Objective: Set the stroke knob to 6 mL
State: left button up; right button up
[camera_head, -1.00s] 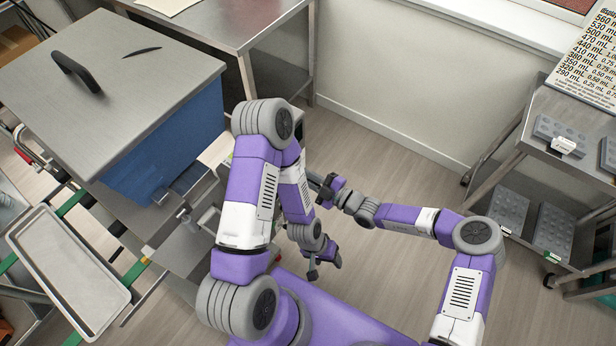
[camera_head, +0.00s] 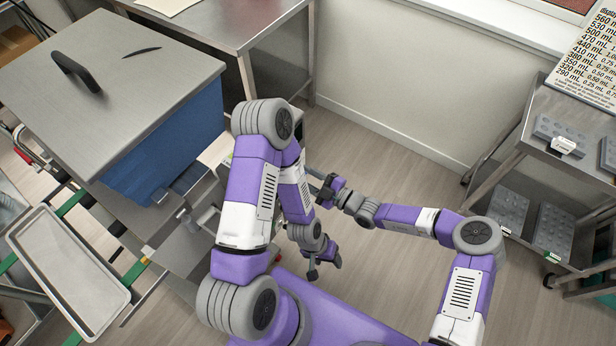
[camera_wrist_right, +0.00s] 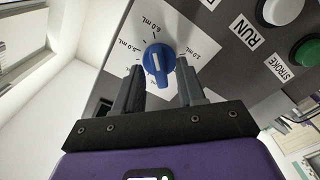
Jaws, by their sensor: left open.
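The stroke knob (camera_wrist_right: 158,59) is blue with a pale line on its raised ridge. It sits on a white dial plate (camera_wrist_right: 180,27) in the right wrist view. A 6.0 mL label lies just above it; I cannot tell which mark it points at. My right gripper (camera_wrist_right: 160,80) is open, its two dark fingers apart, one toward each side of the knob. Contact with the knob does not show. In the head view my left gripper (camera_head: 325,264) is open and empty, low in front of my body. The knob is hidden there behind my arms.
A green STROKE button (camera_wrist_right: 307,52) and a pale RUN button (camera_wrist_right: 283,10) sit right of the dial. A blue hopper (camera_head: 170,150) with a steel lid stands at left, with an empty tray (camera_head: 70,275) below. A steel cart (camera_head: 570,160) with moulds stands at right.

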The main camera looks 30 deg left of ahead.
pick_arm(q)
jog(key=shift+r+p, duration=0.35)
pick_arm(e)
jog(key=d, duration=0.7)
jog(key=shift+s+d, duration=0.25)
